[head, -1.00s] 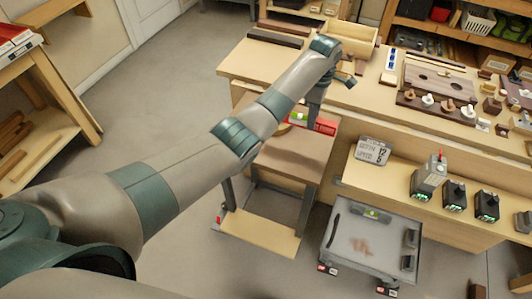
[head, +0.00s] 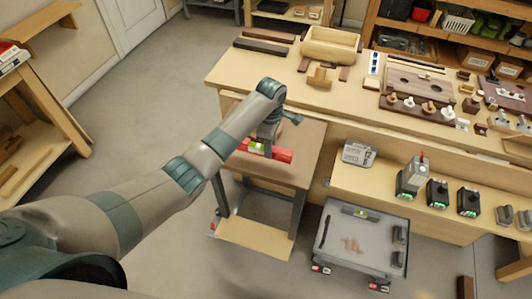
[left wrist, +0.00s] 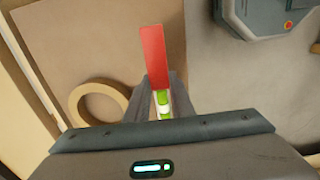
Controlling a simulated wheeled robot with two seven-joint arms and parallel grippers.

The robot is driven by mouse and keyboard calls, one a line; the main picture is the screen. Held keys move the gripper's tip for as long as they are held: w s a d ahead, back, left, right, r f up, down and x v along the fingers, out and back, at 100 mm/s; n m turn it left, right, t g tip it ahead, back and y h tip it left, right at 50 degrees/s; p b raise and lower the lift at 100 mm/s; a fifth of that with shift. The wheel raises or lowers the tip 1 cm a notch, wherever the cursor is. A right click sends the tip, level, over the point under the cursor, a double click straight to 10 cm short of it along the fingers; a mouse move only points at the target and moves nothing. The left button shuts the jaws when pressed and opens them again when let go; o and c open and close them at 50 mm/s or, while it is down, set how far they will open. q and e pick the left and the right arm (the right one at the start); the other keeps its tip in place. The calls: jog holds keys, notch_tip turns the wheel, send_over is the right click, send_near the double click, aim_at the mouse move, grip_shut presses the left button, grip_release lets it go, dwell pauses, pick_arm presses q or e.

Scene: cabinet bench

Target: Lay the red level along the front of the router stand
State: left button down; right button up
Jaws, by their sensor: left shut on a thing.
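The red level (head: 282,155), with a green vial part, is held in my left gripper (head: 266,150) over the brown-topped stand (head: 305,142) beside the bench. I cannot tell if it touches the top. In the left wrist view the left gripper (left wrist: 162,98) is shut around the level (left wrist: 154,55), whose red end sticks out past the fingers. The brown stand top (left wrist: 100,40) lies below, with a tan ring (left wrist: 127,97) on it, left of the fingers. My right gripper is not in view.
The long bench (head: 320,85) behind carries an open wooden box (head: 330,45) and boards. A grey cart (head: 345,250) stands right of the stand. Floor at left is clear.

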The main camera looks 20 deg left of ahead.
pick_arm(q)
jog(key=shift+s+a+f, duration=0.4)
jog(key=shift+a, duration=0.15)
jog(key=shift+f+p, duration=0.7)
jog(key=shift+f, duration=1.35)
jog(key=shift+f, duration=0.1)
jog(key=c, duration=1.5)
grip_release()
jog(key=shift+c, duration=0.2)
